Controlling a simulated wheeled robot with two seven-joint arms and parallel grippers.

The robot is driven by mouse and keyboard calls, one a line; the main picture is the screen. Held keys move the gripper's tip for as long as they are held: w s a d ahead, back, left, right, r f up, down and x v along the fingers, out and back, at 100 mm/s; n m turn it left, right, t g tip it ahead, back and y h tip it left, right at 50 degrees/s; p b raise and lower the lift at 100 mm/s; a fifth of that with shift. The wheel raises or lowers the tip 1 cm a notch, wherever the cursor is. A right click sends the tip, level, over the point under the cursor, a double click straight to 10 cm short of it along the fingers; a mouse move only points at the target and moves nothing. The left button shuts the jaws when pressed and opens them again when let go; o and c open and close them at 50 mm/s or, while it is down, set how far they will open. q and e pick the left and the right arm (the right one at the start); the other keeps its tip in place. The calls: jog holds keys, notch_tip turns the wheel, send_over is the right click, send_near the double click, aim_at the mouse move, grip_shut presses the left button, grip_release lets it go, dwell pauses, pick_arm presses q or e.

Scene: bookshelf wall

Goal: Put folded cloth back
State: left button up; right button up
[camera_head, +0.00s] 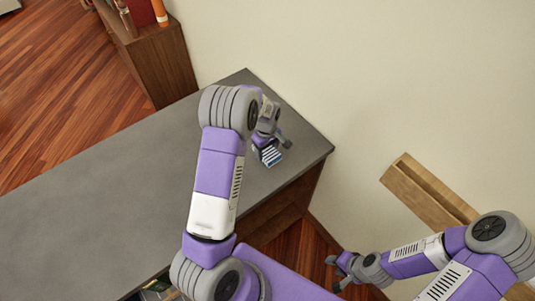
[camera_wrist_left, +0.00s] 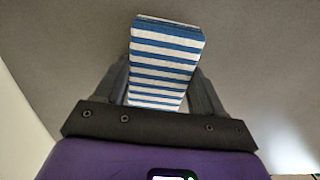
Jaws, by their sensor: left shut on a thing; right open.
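The folded cloth (camera_head: 271,156) has blue and white stripes. It is at my left gripper (camera_head: 271,143), over the right end of the grey counter top. In the left wrist view the cloth (camera_wrist_left: 165,60) sits between the two fingers of my left gripper (camera_wrist_left: 163,88), which is shut on it. I cannot tell whether the cloth touches the counter. My right gripper (camera_head: 339,272) is open and empty, low at the bottom right, away from the counter.
The grey counter (camera_head: 95,195) is bare across its left and middle. A wooden cabinet (camera_head: 160,65) with several items on top stands behind it at the upper left. A wooden ledge (camera_head: 428,190) runs along the cream wall at the right. Wood floor shows at left.

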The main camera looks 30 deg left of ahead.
aim_at(267, 155)
pick_arm(q)
jog(key=shift+w+f, duration=0.1)
jog(key=shift+f, duration=1.8)
jog(key=shift+f, duration=0.2)
jog(key=o, duration=1)
jog(key=shift+r, duration=0.1)
notch_tip(267, 155, up, 12)
jog(key=shift+r, duration=0.15)
